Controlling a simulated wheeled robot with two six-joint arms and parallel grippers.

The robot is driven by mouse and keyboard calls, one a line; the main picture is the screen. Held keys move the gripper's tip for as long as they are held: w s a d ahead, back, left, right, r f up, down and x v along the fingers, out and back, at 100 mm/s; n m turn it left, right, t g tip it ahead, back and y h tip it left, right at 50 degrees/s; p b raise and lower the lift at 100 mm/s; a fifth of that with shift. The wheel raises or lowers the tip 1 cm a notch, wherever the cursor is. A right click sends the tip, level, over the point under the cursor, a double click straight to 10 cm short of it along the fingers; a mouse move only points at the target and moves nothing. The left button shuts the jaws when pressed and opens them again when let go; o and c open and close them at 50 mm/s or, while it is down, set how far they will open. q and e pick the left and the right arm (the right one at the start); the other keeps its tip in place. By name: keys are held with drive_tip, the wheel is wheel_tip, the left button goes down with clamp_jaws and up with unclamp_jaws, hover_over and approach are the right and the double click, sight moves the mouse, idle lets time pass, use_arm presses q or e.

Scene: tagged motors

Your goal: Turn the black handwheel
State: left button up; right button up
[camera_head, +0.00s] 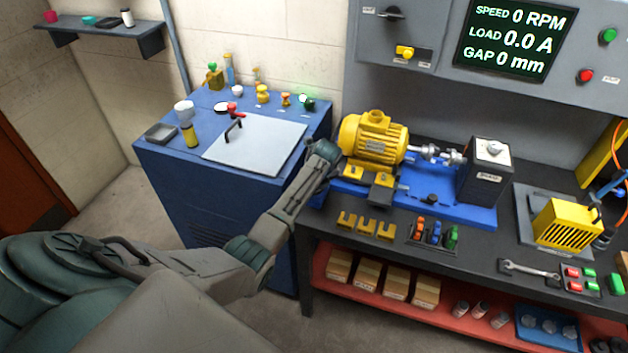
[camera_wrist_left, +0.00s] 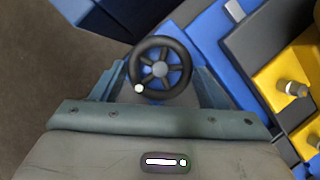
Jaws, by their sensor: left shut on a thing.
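The black handwheel (camera_wrist_left: 180,86) shows in the left wrist view, a spoked ring with a grey hub and a small white knob at its lower left. It sits between the two fingers of my left gripper (camera_wrist_left: 160,78), which is shut on its rim. In the head view my left gripper (camera_head: 326,152) is at the left end of the blue motor base (camera_head: 455,212), beside the yellow motor (camera_head: 372,140). My own arm end hides the handwheel there. My right gripper is in neither view.
A blue cabinet (camera_head: 165,165) with a grey lid (camera_head: 255,146) and small fittings stands left of the bench. Yellow brackets (camera_head: 366,226) and a tray of coloured parts (camera_head: 433,233) lie at the bench front. A screen (camera_head: 515,38) reads 0 RPM, 0.0 A and 0 mm.

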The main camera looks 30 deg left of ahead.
use_arm(q)
drive_tip(key=n, duration=0.1)
drive_tip(key=n+g, duration=0.1)
drive_tip(key=n, duration=0.1)
drive_tip(key=n+y, duration=0.1)
drive_tip(key=shift+w+r+n+g, duration=0.1)
drive_tip(key=shift+w+n+g, duration=0.2)
drive_tip(key=n+g, duration=0.1)
drive_tip(key=n, duration=0.1)
drive_tip(key=shift+w+n, duration=0.15)
drive_tip(key=shift+n, duration=0.25)
drive_tip(key=shift+n+g+b, duration=0.3)
drive_tip(key=shift+n+g, duration=0.1)
drive_tip(key=shift+n, duration=0.5)
drive_tip(key=n, duration=0.1)
drive_tip(key=n+g+b, duration=0.1)
drive_tip(key=n, duration=0.1)
drive_tip(key=n+b, duration=0.1)
drive_tip(key=shift+w+a+n+g+h, duration=0.1)
drive_tip(key=shift+w+n+g+h, duration=0.2)
drive_tip(key=shift+h, duration=0.1)
drive_tip(key=n+g+h+b, duration=0.1)
drive_tip(key=n+b, duration=0.2)
drive_tip(key=shift+a+n, duration=0.1)
drive_tip(key=shift+n, duration=0.6)
drive_tip(key=shift+h+b, duration=0.3)
drive_tip(key=o, duration=1)
drive_tip(key=shift+c, duration=0.2)
